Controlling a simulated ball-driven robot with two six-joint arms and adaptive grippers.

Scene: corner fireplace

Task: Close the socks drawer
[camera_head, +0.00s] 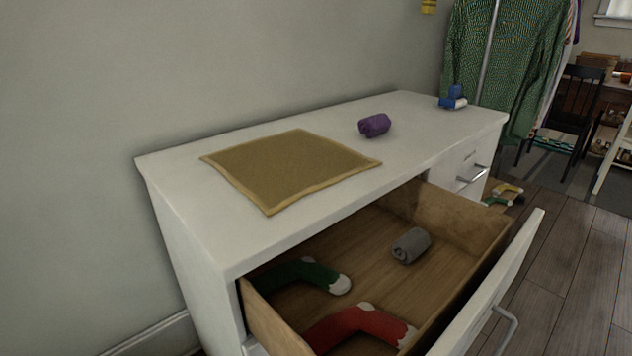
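The socks drawer (490,295) is pulled well out of the white dresser (205,235), with its white front and metal handle (507,330) at the lower right. Inside lie a rolled grey sock bundle (411,245), a green sock (300,274) with white ends, and a red sock (355,323) with white ends. The drawer's near lower part is cut off by the picture's bottom edge. Neither of my grippers shows in this view.
On the dresser top lie a tan cloth (290,168), a purple roll (374,125) and blue-and-white rolls (453,98). Another drawer with a handle (472,175) is shut at right. Socks (504,194) lie on the floor beyond. Wooden floor right of the drawer is clear.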

